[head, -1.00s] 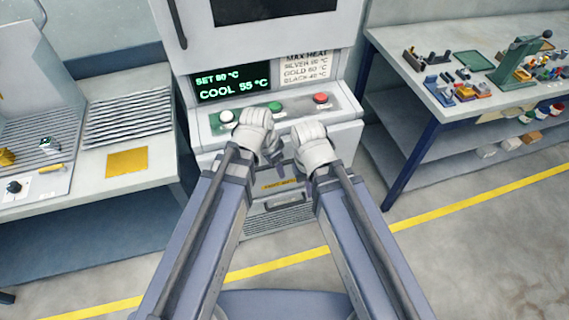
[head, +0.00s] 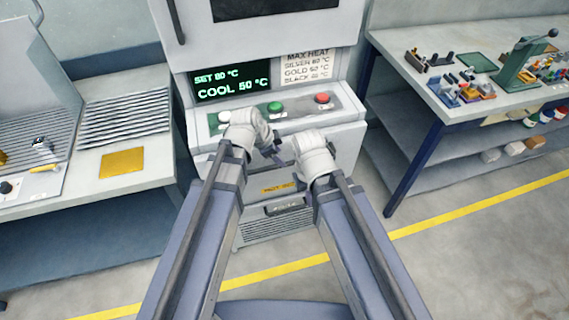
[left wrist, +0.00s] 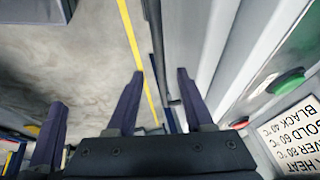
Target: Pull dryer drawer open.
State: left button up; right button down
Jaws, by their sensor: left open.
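The dryer (head: 345,150) is a pale grey cabinet with a lit display reading COOL 50 °C. Its front below the buttons carries a yellow label (head: 279,189) and a handle (head: 286,207) above a slatted vent. My left gripper (head: 275,155) is in front of the dryer's front, just under the button panel and above the label. In the left wrist view its two dark fingers (left wrist: 161,75) are apart with nothing held.
White, green (head: 275,107) and red (head: 322,98) buttons sit just above my grippers. A bench with a slatted rack (head: 122,115) stands left. A blue-legged table (head: 450,112) with small tools stands right. Open floor with a yellow line (head: 455,208) lies in front.

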pick_arm(q)
jog(key=b+x, duration=0.4)
jog(key=x, duration=0.2)
jog(key=shift+b, duration=0.35)
grip_shut()
dwell(1.1)
